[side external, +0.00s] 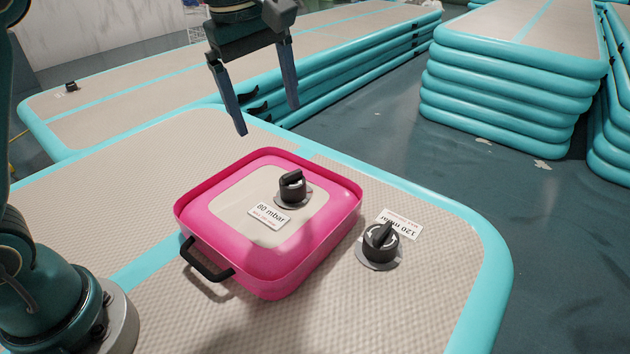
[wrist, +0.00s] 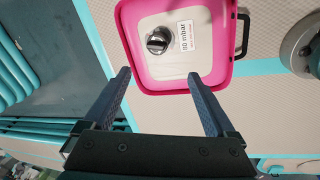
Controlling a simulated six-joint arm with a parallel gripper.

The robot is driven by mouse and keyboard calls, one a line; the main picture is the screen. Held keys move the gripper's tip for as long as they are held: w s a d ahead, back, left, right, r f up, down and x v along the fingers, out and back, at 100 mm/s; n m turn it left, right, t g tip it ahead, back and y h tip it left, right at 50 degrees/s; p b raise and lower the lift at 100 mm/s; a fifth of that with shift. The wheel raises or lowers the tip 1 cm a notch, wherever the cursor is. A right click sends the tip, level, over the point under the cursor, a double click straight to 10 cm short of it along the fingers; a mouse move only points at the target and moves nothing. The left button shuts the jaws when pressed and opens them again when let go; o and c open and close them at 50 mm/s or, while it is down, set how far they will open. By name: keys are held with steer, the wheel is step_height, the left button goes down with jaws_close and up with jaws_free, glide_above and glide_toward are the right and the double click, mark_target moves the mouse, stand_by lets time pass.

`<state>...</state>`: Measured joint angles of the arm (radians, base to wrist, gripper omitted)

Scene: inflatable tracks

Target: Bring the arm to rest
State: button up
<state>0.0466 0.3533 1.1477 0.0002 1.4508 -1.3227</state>
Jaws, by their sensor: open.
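My gripper (side external: 268,118) hangs in the air above the far side of the pink inflatable block in the side external view. Its two fingers point down, spread apart, with nothing between them. In the wrist view my gripper (wrist: 163,92) shows both fingers apart, reaching toward the near edge of the block without visibly holding it. The pink block (side external: 230,262) lies on the beige inflatable track (side external: 420,300). It has a black valve knob (side external: 292,186), an 80 mbar label (side external: 268,216) and a black side handle (side external: 207,262).
A second black valve knob (side external: 380,243) with a 120 mbar label (side external: 398,224) sits on the track right of the block. Another long track (side external: 120,105) lies behind. Stacked tracks (side external: 505,95) stand at the back right, with dark floor (side external: 400,150) between.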

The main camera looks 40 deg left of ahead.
steer(key=s+r+m+t, duration=0.1)
steer(key=s+r+m, duration=0.2)
steer(key=s, duration=0.3)
steer(key=s+a+f+m+t, duration=0.1)
steer(key=s+f+m+t, duration=0.1)
steer(key=s+f+m, duration=0.6)
steer(key=s+m, duration=0.3)
steer(key=shift+a+m, duration=0.3)
steer(key=shift+s, duration=0.1)
